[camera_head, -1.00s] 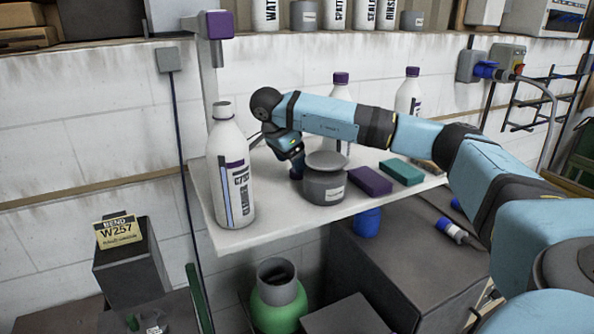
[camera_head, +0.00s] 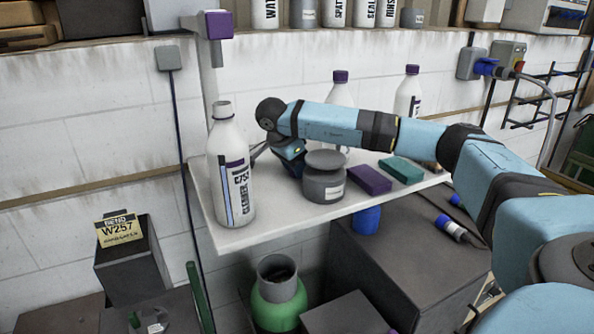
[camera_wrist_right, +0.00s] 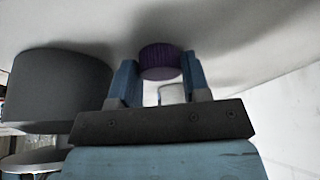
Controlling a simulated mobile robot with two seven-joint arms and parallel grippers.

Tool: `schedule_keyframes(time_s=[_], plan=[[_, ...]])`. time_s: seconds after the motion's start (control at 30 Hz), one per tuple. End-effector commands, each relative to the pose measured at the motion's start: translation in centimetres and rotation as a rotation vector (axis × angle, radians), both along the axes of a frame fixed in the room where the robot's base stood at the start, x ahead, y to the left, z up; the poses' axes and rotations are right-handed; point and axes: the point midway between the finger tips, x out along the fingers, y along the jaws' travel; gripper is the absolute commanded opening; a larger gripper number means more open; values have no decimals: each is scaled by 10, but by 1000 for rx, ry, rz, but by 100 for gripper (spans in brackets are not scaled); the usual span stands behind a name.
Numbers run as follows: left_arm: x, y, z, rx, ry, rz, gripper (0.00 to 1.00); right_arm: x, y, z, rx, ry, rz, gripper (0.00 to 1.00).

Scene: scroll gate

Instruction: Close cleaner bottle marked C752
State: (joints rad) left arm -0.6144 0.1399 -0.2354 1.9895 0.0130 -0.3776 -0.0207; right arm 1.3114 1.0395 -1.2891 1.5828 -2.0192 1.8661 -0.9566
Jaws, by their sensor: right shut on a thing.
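The white cleaner bottle marked C752 (camera_head: 231,170) stands upright at the shelf's left end in the head view, its neck bare with no cap on it. My right gripper (camera_head: 289,158) is low over the shelf, to the right of the bottle and beside the grey jar; its fingertips are largely hidden there. In the right wrist view, the fingers of the right gripper (camera_wrist_right: 159,75) are shut on a ribbed purple cap (camera_wrist_right: 160,60). The cap is hidden in the head view. My left gripper is not in view.
The lidded grey jar (camera_head: 323,180) stands close right of my gripper. A purple block (camera_head: 368,180) and a teal block (camera_head: 401,171) lie further right on the shelf (camera_head: 275,223). Purple-capped bottles (camera_head: 408,95) stand behind my arm. A purple-ended bracket (camera_head: 219,25) overhangs the bottle.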

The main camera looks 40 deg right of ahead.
Motion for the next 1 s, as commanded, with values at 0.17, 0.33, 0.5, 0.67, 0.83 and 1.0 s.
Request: schedule_keyframes(time_s=[0.17, 0.33, 0.5, 0.67, 0.83, 1.0], plan=[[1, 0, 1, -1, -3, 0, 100, 0, 0, 0, 0, 0, 0, 18], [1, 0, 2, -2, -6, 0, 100, 1, 0, 7, 1, -2, 0, 18], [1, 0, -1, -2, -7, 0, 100, 1, 0, 27, 0, -5, 0, 18], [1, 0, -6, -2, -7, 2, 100, 1, 0, 64, 1, -7, 0, 18], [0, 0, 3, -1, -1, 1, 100, 1, 0, 114, -2, -6, 0, 18], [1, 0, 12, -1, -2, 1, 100, 1, 0, 149, -2, -6, -1, 18]])
